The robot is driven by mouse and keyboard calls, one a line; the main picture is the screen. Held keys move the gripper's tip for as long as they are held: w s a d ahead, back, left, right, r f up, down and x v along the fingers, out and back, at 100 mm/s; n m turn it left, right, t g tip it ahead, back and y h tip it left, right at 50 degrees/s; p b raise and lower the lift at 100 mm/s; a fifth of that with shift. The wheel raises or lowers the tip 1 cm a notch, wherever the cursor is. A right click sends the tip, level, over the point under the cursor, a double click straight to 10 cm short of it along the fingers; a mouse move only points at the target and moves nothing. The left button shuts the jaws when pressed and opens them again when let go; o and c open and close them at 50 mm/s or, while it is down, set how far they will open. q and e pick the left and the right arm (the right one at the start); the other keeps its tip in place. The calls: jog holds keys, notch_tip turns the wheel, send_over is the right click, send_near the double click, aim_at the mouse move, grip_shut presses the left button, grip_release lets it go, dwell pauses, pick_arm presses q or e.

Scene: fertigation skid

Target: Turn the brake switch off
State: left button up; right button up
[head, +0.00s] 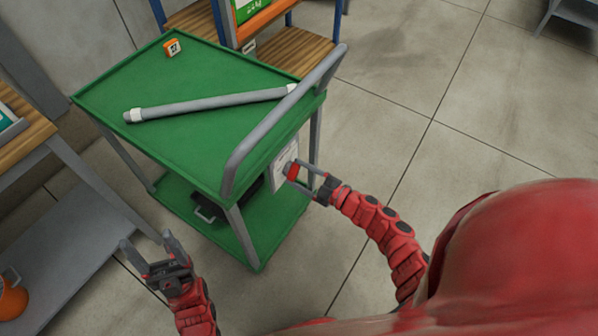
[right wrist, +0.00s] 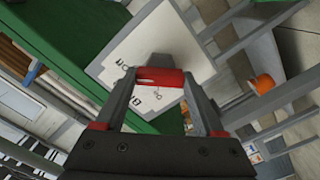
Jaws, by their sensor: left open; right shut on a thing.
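The brake switch (right wrist: 160,77) is a red lever on a white plate (right wrist: 140,50) at the handle end of the green cart (head: 190,140). In the right wrist view the plate shows "ON" near its upper left corner, and other lettering is partly hidden. My right gripper (head: 298,171) is shut on the red lever, with a finger on each side of it. In the head view the fingers partly cover the lever. My left gripper (head: 148,243) is open and empty, in front of the cart's near left side.
A grey tube (head: 210,104) with white ends and a small orange box (head: 172,47) lie on the cart top. The grey push handle (head: 275,125) rises above my right gripper. A dark case (head: 210,213) sits on the lower shelf. Open floor (head: 400,70) lies to the right.

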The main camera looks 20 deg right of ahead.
dwell(0.4)
jog(key=o, duration=1.4)
jog(key=shift+c, duration=0.2)
jog(key=v, duration=1.7)
jog(key=shift+s+d+b, duration=0.2)
jog(key=shift+b, duration=0.2)
jog(key=shift+a, duration=0.1)
